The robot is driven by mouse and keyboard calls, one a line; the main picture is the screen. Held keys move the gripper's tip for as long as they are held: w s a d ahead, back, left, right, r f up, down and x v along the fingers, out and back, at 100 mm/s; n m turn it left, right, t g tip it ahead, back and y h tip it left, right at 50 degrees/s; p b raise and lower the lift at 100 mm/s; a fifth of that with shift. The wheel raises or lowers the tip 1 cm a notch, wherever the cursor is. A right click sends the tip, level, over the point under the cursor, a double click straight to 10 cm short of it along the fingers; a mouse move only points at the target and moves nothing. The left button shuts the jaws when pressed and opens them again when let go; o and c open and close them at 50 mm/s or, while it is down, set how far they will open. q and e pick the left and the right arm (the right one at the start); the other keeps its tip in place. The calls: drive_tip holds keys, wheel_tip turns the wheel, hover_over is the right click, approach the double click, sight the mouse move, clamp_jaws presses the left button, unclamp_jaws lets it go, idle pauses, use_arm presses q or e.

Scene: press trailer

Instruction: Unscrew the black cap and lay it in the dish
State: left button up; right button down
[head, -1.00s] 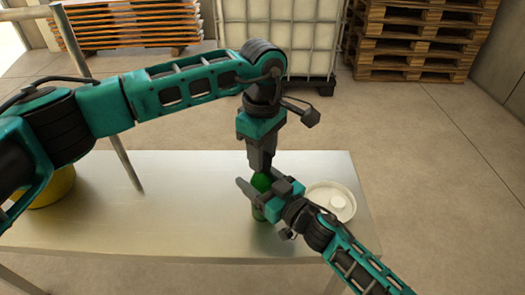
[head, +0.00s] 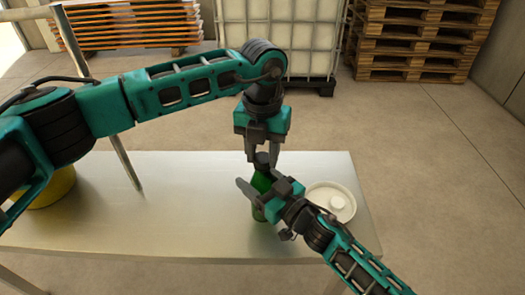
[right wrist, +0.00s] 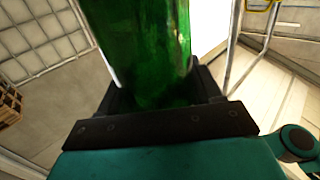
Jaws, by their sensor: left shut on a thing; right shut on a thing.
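A green bottle (head: 259,186) stands upright on the metal table. My right gripper (head: 256,190) is shut around its body, and the green glass (right wrist: 145,45) fills the middle of the right wrist view. The black cap (head: 262,159) is at the top of the bottle. My left gripper (head: 262,158) comes down from above and is shut on the cap. I cannot tell whether the cap is still threaded on the neck. The round white dish (head: 345,212) is on the table right of the bottle, with a small white round thing (head: 338,202) in it.
The metal table (head: 170,225) has free room left of the bottle. A yellow container (head: 55,190) stands at the far left, partly behind my left arm. Wooden pallets (head: 415,40) and a caged white tank (head: 310,40) stand behind on the floor.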

use_arm(q)
drive_tip(key=n, duration=0.5)
drive_tip(key=shift+n, duration=0.4)
drive_tip(key=n, duration=0.3)
drive_tip(key=shift+n, duration=0.3)
drive_tip(key=n, duration=0.3)
drive_tip(key=shift+n, duration=0.3)
drive_tip(key=n, duration=0.4)
drive_tip(key=shift+r, duration=0.2)
drive_tip(key=shift+r, duration=0.9)
drive_tip(key=shift+r, duration=0.15)
